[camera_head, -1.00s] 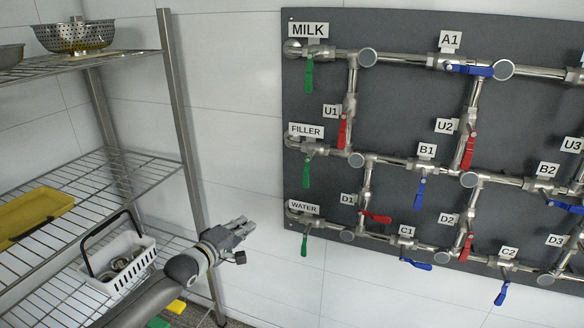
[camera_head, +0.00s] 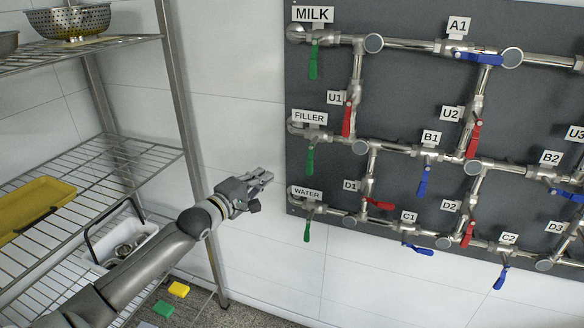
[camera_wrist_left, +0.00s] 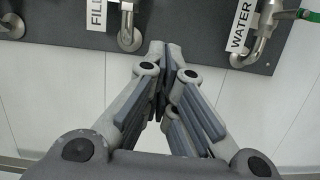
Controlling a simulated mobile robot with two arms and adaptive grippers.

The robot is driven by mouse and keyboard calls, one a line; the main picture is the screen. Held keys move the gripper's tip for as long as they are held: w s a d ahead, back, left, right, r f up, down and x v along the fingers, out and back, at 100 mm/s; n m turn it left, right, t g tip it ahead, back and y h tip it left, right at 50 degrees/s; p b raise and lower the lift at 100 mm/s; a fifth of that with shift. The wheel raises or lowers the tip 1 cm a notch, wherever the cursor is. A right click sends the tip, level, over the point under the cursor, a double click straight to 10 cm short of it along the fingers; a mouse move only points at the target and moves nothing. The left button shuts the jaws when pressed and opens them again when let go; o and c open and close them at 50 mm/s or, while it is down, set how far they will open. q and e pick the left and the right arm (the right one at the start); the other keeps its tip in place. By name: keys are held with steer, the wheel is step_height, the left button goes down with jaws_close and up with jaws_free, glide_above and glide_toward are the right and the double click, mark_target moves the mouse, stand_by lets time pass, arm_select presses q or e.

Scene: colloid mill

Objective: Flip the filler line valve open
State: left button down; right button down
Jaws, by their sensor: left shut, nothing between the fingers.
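The filler line valve has a green lever (camera_head: 310,159) hanging down across its pipe, under the FILLER label (camera_head: 310,117) at the left of the dark panel. My left gripper (camera_head: 268,178) is shut and empty. In the head view it is left of the panel's edge, lower than the filler lever and apart from it. In the left wrist view the shut fingers (camera_wrist_left: 162,75) point at the panel between the FILLER label (camera_wrist_left: 97,14) and the WATER label (camera_wrist_left: 240,27); the filler lever is not in that view. My right gripper is not in view.
The MILK lever (camera_head: 314,62) hangs above and the WATER lever (camera_head: 307,232) below, both green. Red and blue levers sit farther right on the dark panel (camera_head: 420,100). A wire shelf (camera_head: 110,170) with a white basket (camera_head: 150,243) stands at the left, close to my arm.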

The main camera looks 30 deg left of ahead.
mark_target(310, 168)
arm_select(q)
steer(key=w+d+p, duration=0.4)
steer(key=w, duration=0.4)
steer(key=shift+w+f, duration=0.15)
steer(key=shift+w, duration=0.25)
stand_by(0.4)
